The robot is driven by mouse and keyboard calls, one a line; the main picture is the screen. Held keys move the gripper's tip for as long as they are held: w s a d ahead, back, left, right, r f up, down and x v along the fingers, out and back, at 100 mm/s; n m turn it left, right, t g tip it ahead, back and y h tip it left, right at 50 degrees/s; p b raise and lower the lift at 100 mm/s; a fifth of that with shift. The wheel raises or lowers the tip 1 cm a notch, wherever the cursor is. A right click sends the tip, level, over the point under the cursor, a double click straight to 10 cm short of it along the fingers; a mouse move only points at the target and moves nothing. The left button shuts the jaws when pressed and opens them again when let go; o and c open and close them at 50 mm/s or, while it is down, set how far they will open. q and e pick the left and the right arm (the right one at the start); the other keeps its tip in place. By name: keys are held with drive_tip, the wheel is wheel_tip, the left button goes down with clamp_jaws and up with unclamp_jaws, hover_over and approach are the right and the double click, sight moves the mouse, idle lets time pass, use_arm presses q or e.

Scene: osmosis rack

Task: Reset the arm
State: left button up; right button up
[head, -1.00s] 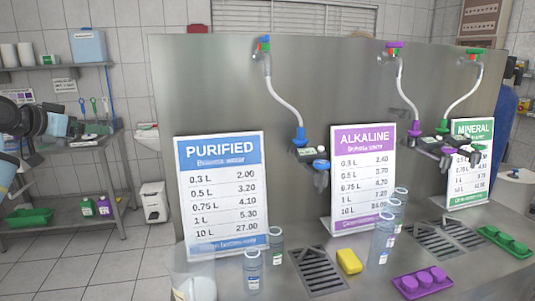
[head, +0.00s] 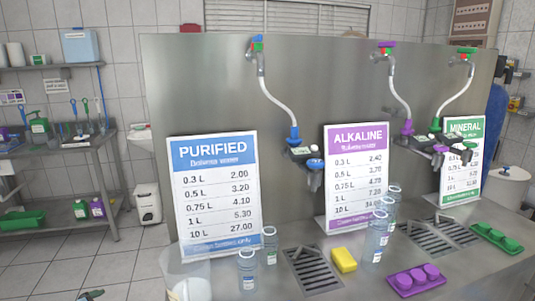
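Neither of my grippers can be made out in the head view. A small dark and green shape (head: 90,295) shows at the bottom left edge, cut off by the frame; I cannot tell whether it is part of my arm. The steel counter stands ahead with a blue PURIFIED sign (head: 215,195), a purple ALKALINE sign (head: 357,175) and a green MINERAL sign (head: 462,160). Clear bottles (head: 247,272) stand near the PURIFIED sign, and more bottles (head: 376,240) stand by the ALKALINE sign.
A yellow sponge (head: 344,260), a purple tray (head: 415,280) and a green tray (head: 496,238) lie on the counter. Hoses with dispensing heads (head: 300,152) hang above drain grates (head: 312,270). A translucent bucket (head: 187,275) stands at front left. Floor at left looks clear.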

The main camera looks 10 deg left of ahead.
use_arm(q)
drive_tip(key=s+d+f+m+g+h, duration=0.1)
drive_tip(key=s+d+f+m+h, duration=0.1)
drive_tip(key=s+d+f, duration=0.5)
drive_tip(key=s+d+f+m+g+h, duration=0.1)
drive_tip(key=s+d+f+m, duration=0.15)
drive_tip(key=s, duration=0.85)
drive_tip(key=s+d+f+n, duration=0.1)
drive_tip(key=d+n, duration=0.4)
drive_tip(key=d, duration=0.5)
drive_tip(key=s+d+f+n+t+h, duration=0.1)
drive_tip(key=d+n, duration=0.4)
drive_tip(key=d, duration=0.5)
wheel_tip(320, 180, down, 2)
drive_tip(key=shift+s+d+t, duration=0.2)
drive_tip(key=shift+s+t, duration=0.1)
drive_tip(key=shift+s, duration=0.3)
